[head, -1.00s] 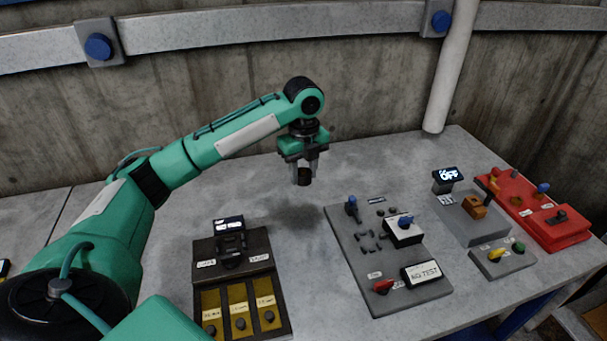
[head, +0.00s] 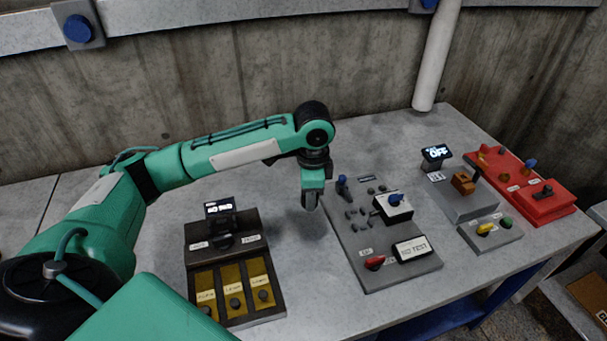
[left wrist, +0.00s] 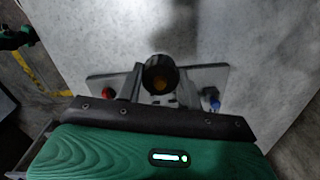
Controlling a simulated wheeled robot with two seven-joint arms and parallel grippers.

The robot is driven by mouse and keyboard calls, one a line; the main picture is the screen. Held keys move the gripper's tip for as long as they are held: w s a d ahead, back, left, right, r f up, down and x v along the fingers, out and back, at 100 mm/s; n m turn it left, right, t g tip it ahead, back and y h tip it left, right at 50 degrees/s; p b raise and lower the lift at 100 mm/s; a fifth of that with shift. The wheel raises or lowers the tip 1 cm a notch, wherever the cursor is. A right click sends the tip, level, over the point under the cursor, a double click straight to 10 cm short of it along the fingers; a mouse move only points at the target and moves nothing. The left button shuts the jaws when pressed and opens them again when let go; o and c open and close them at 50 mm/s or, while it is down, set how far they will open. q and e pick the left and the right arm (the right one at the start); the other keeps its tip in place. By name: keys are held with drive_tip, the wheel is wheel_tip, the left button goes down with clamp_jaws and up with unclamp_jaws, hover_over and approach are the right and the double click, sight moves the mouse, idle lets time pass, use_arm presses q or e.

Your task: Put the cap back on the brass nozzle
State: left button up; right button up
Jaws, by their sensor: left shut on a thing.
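My left gripper (head: 311,203) is in the head view, above the table just left of the grey button panel. It points down and shows nearly edge-on. In the left wrist view its fingers (left wrist: 160,84) are shut on a dark round cap (left wrist: 160,66), with its end toward the camera and an amber-brown patch inside. The fingers hide the cap in the head view. I cannot pick out the brass nozzle for certain; an orange-brown block (head: 464,182) sits on a grey box to the right. My right gripper is not in view.
The grey button panel (head: 419,268) has red and blue knobs. A dark box with brass-coloured plates (head: 234,290) stands left of it. A red panel (head: 548,206) and a small grey button box (head: 493,235) are at the right. The back of the table is clear.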

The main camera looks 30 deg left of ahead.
use_arm(q)
drive_tip(key=s+d+f+n, duration=0.4)
drive_tip(key=s+d+n, duration=0.2)
drive_tip(key=n, duration=0.5)
drive_tip(key=shift+s+d, duration=0.4)
drive_tip(key=shift+s, duration=0.5)
